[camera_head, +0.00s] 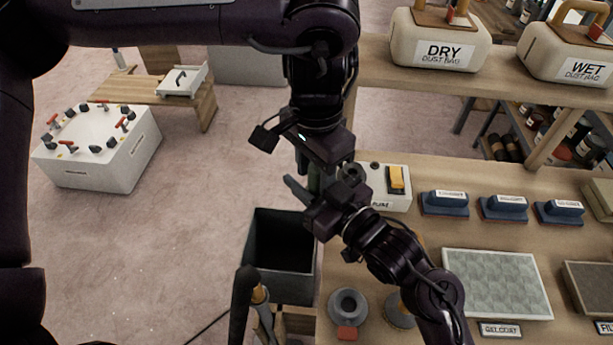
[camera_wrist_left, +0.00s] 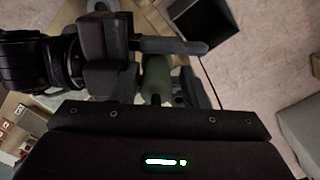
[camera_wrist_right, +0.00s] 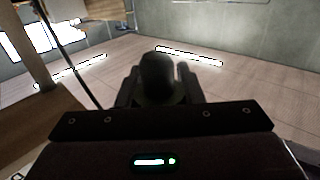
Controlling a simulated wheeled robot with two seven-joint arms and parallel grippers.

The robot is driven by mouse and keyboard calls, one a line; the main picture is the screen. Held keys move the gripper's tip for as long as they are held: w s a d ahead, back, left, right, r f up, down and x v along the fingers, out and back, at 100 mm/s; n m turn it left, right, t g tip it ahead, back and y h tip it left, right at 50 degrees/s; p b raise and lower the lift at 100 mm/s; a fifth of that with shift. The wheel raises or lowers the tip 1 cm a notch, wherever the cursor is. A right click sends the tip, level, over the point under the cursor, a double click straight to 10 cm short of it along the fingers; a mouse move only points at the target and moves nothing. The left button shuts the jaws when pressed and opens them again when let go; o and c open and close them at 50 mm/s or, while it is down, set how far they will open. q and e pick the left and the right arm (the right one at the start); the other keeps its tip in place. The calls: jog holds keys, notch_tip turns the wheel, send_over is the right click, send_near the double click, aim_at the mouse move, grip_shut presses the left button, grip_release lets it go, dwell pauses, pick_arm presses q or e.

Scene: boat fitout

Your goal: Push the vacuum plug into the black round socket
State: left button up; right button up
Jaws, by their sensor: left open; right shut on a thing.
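A dark green, rounded piece, which looks like the vacuum plug (camera_head: 315,180), is mostly hidden between my two grippers in the head view. My right gripper (camera_head: 302,192) is shut on it. In the right wrist view the plug's dark end (camera_wrist_right: 157,75) stands up between the fingers. My left gripper (camera_head: 314,168) is open just above. In the left wrist view its fingers lie on either side of the green body (camera_wrist_left: 155,78); I cannot tell whether they touch it. A black round part, likely the socket (camera_head: 352,172), shows on a white box, partly covered by my right gripper.
The white box (camera_head: 397,203) with a yellow switch stands on the wooden bench. A dark open bin (camera_head: 252,262) stands below and left of the grippers. Labelled blue blocks (camera_head: 445,203), a grey pad (camera_head: 497,283) and a grey ring (camera_head: 348,306) lie on the bench. Open floor is at left.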

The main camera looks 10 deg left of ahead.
pick_arm(q)
jog(key=shift+s+d+r, duration=0.1)
jog(key=shift+s+d, duration=0.1)
jog(key=shift+d, duration=0.05)
